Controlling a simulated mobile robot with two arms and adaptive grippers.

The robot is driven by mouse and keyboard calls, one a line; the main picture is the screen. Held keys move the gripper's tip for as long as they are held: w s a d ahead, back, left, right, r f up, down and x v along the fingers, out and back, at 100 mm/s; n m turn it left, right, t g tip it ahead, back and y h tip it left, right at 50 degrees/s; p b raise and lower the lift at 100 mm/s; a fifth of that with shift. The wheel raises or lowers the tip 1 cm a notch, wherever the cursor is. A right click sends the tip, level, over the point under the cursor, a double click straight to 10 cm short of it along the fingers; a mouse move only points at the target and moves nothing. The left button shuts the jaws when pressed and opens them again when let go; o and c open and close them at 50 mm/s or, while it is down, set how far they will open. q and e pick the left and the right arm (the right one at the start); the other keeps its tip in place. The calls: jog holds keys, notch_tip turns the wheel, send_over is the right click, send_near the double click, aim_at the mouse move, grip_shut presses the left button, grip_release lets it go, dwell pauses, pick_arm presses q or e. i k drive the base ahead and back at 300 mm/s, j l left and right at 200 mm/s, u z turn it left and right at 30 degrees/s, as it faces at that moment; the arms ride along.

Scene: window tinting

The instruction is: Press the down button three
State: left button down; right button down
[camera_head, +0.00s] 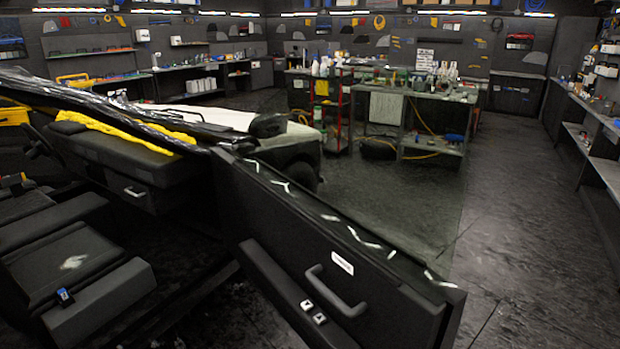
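Two small light-marked buttons sit on the armrest (262,268) of an open black car door (365,262). One button (306,305) is farther back and left, the other button (319,318) is nearer and right. Their markings are too small to read, so I cannot tell which is the down button. A dark pull handle (335,292) is just right of them, with a white label (342,263) above it. Neither of my grippers is in view, and nothing touches the buttons.
The car's dark seat (75,265) and dashboard (130,160) with a yellow cloth (125,127) are at the left. A red cart (328,115) and cluttered workbench (420,92) stand behind. The floor (535,240) right of the door is clear.

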aim_at(320, 319)
jog(key=i+j+z, duration=0.3)
jog(key=j, duration=0.3)
jog(key=i+j+z, duration=0.1)
jog(key=j+z, duration=0.15)
jog(key=j, duration=0.4)
jog(key=i+j+z, duration=0.1)
jog(key=j+z, duration=0.2)
jog(key=j, duration=0.35)
jog(key=j+z, duration=0.25)
jog(key=j, duration=0.4)
